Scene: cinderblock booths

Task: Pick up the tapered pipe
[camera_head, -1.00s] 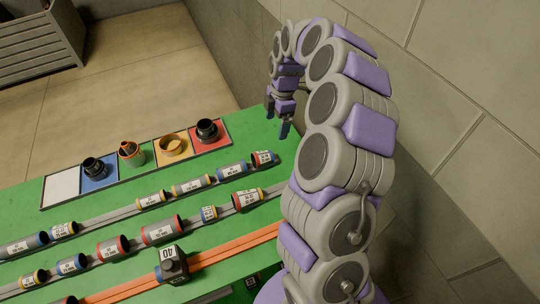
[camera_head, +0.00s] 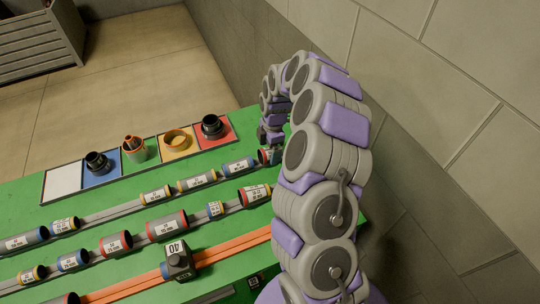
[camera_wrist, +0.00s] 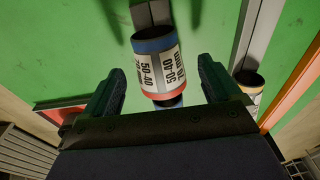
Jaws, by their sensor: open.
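A short pipe labelled "50-40" (camera_wrist: 160,66), with a red band at one end and a blue band at the other, is centred in the wrist view. I take it for the tapered pipe. In the head view it is at the right end of the back row (camera_head: 266,156), partly hidden by my gripper. My gripper (camera_wrist: 161,74) is open, with one dark finger on each side of the pipe and visible gaps between. In the head view my gripper (camera_head: 271,140) is right at this pipe. Whether it is level with the pipe is unclear.
Several other labelled pipes lie in rows on grey rails, such as the blue-ended one (camera_head: 238,165) to the left. Behind is a coloured tray (camera_head: 62,184) with black, orange and yellow fittings. An orange rail (camera_head: 225,250) bears a dark block (camera_head: 177,262). A wall (camera_head: 440,90) stands right.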

